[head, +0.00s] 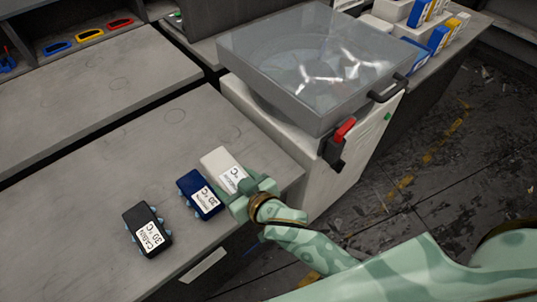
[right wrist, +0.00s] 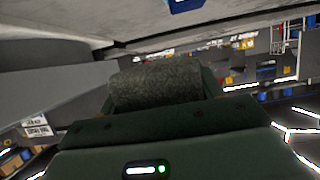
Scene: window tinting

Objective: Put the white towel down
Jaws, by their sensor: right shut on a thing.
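The white towel (head: 219,162) is a folded, block-like piece with a printed label, at the right end of a row on the grey bench. My right gripper (head: 247,192) is shut on its near right end, low over the bench near its front edge. The head view does not clearly show whether the towel touches the bench. In the right wrist view a rough, shadowed grey piece (right wrist: 155,86) sits between the fingers; it looks like the towel's end. My left gripper is not in view.
A blue labelled block (head: 199,190) stands just left of the towel, and a black one (head: 145,228) farther left. A machine with a clear lid (head: 310,60) and red handle (head: 345,129) stands behind right. The bench is bare behind the row.

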